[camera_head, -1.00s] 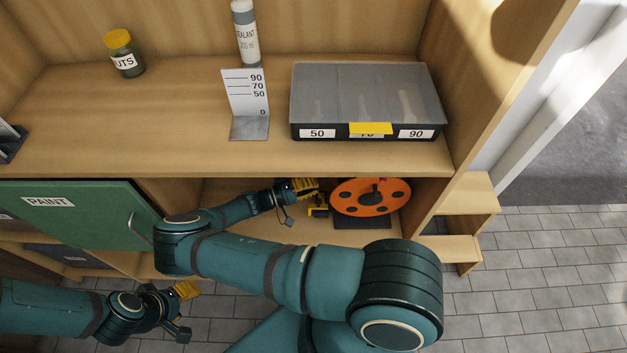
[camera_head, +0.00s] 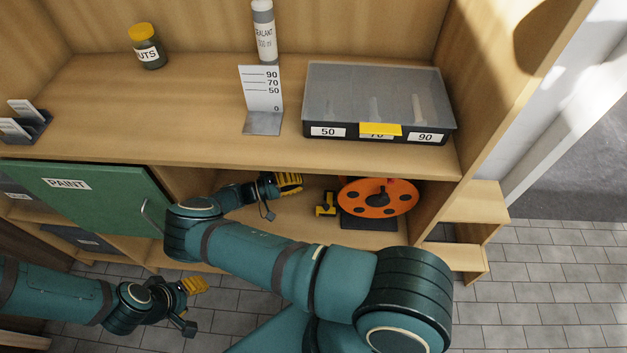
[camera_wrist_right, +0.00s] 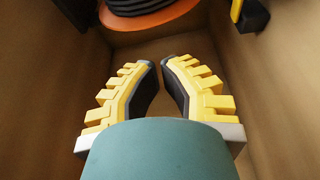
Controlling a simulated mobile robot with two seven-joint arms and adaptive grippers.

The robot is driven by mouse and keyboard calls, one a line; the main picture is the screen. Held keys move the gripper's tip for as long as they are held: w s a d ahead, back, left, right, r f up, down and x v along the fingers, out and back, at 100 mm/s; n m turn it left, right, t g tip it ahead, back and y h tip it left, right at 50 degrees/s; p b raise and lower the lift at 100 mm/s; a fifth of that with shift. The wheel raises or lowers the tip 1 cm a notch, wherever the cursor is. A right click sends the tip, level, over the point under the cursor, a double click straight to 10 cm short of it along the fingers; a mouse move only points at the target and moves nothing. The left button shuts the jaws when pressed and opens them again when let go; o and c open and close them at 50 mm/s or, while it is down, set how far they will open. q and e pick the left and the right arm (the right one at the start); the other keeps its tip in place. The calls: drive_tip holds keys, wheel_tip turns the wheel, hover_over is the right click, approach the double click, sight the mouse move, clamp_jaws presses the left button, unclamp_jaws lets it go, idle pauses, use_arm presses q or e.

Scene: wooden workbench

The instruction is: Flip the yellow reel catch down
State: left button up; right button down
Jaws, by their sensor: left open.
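The orange reel (camera_head: 378,198) stands in the lower shelf bay on a dark base (camera_head: 368,224). The yellow catch (camera_head: 326,205) is beside it on the left, with a part sticking up. My right gripper (camera_head: 297,183) is inside the bay, left of the catch and apart from it. In the right wrist view its fingers (camera_wrist_right: 159,62) are a little apart with nothing between them. The reel's orange rim (camera_wrist_right: 150,17) is ahead, and a yellow piece with a black part (camera_wrist_right: 238,9) is at upper right. My left gripper (camera_head: 194,307) is open and empty, outside at lower left.
A green PAINT door (camera_head: 95,197) with a handle is left of the bay. Above, the bench top (camera_head: 200,115) holds a jar (camera_head: 147,47), a sealant tube (camera_head: 264,35), a height gauge (camera_head: 262,90) and a lidded box (camera_head: 380,90). Bay walls are close around my right gripper.

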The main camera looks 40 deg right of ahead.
drive_tip(key=shift+w+a+f, duration=0.35)
drive_tip(key=shift+w+a, duration=0.3)
drive_tip(key=shift+a, duration=0.1)
drive_tip(key=shift+s, duration=0.1)
